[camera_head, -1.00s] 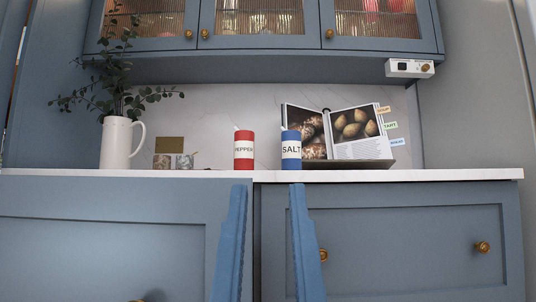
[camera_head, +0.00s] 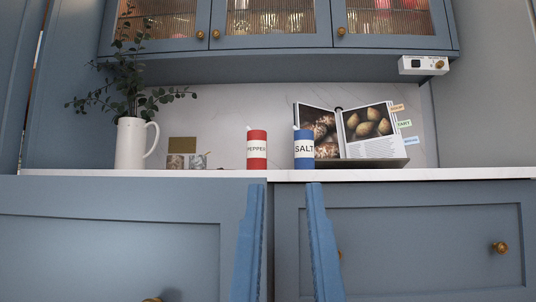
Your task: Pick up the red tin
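The red tin (camera_head: 257,162) stands upright on the white counter (camera_head: 222,174), with a pale label reading PEPPER. A blue tin (camera_head: 304,161) labelled SALT stands close to its right, with a narrow gap between them. My gripper (camera_head: 284,187) shows as two blue fingers below the counter edge in the picture. The fingers are apart with nothing between them. The red tin is above and a little left of the gap between the fingertips. Its base and front are not covered.
A white jug (camera_head: 131,145) with leafy stems stands at left. An open cookbook (camera_head: 354,134) on a stand is right of the blue tin. Small patterned blocks (camera_head: 186,162) sit left of the red tin. Wall cabinets (camera_head: 275,42) hang above; drawer fronts (camera_head: 410,235) lie below the counter.

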